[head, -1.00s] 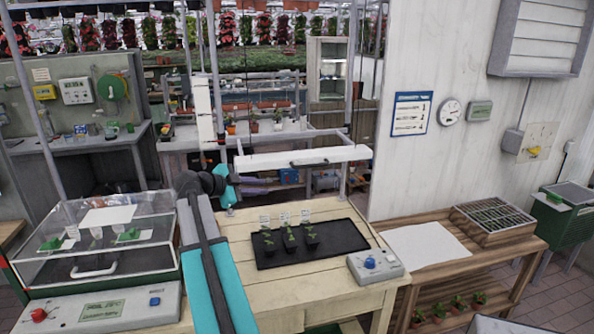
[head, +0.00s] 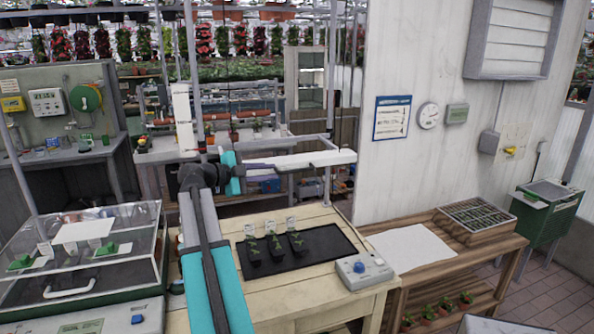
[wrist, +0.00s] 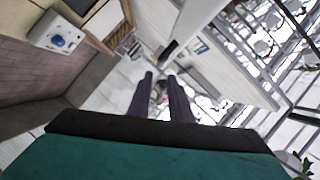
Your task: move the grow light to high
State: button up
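The grow light (head: 318,159) is a long white bar held level on a grey frame above the wooden bench. A control box (head: 365,268) with a blue knob (head: 359,267) stands at the bench's front right corner. It also shows at the upper left of the wrist view (wrist: 62,33). My gripper (head: 268,165) points right and overlaps the left part of the light in the head view; I cannot tell whether they touch. In the wrist view my gripper (wrist: 160,76) has two dark fingers apart, with nothing held between them.
A black tray (head: 340,240) with several potted seedlings lies under the light. A clear-lidded propagator (head: 135,255) stands at left. A lower wooden bench at right holds a white sheet (head: 405,246) and a seed tray (head: 478,220). Tiled floor is clear at far right.

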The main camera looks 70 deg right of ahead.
aim_at(294, 170)
jog(key=p+x, duration=0.4)
jog(key=x, duration=0.7)
jog(key=shift+d+p, duration=0.15)
jog(key=shift+p, duration=0.15)
jog(key=shift+x, duration=0.85)
jog(key=shift+c, duration=0.2)
grip_shut()
